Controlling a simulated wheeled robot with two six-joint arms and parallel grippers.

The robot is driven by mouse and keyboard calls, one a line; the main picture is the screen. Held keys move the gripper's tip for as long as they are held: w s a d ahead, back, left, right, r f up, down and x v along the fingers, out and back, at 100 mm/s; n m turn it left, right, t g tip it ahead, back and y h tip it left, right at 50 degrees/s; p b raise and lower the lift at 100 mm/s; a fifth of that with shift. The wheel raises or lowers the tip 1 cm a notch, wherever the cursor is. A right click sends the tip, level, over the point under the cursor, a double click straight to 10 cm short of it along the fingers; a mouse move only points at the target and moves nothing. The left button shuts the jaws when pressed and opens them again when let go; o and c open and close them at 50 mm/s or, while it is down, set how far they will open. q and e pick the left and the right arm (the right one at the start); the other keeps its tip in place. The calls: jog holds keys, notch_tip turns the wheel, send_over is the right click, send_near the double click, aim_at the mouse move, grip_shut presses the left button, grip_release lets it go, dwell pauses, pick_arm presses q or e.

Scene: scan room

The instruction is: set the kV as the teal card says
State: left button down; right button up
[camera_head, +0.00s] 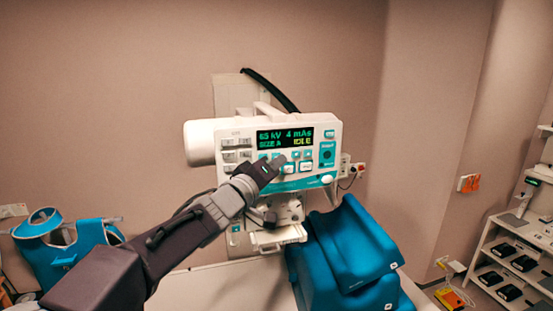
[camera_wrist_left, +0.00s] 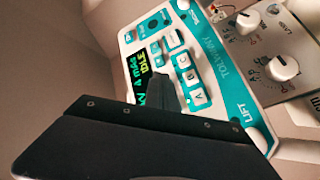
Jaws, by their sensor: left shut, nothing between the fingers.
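The control console (camera_head: 235,150) is a white box with teal trim on the back wall. Its dark display (camera_head: 285,138) reads about "65 kV 4 mAs", with "SIZE A" and "IDLE" below. My left gripper (camera_head: 277,163) is shut and empty, its tips at the teal and white keys under the display. In the left wrist view the shut fingers (camera_wrist_left: 166,95) are over the key area, next to the keys (camera_wrist_left: 190,78). I cannot tell whether they touch a key; they hide part of the keypad. No separate teal card can be made out. My right gripper is not in view.
Blue padded blocks (camera_head: 355,245) stand on the white table right below the console. A blue apron (camera_head: 75,250) is at the left. A shelf cart (camera_head: 490,245) with dark items stands at the right. In the left wrist view, a grey panel with knobs (camera_wrist_left: 284,68) adjoins the keypad.

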pick_arm(q)
jog(key=s, duration=0.1)
jog(key=s+d+b, duration=0.1)
jog(key=s, duration=0.1)
jog(key=s+b, duration=0.1)
jog(key=shift+s+d, duration=0.25)
jog(key=shift+s, duration=0.15)
jog(key=shift+w, duration=0.1)
dwell(0.5)
dwell(1.9)
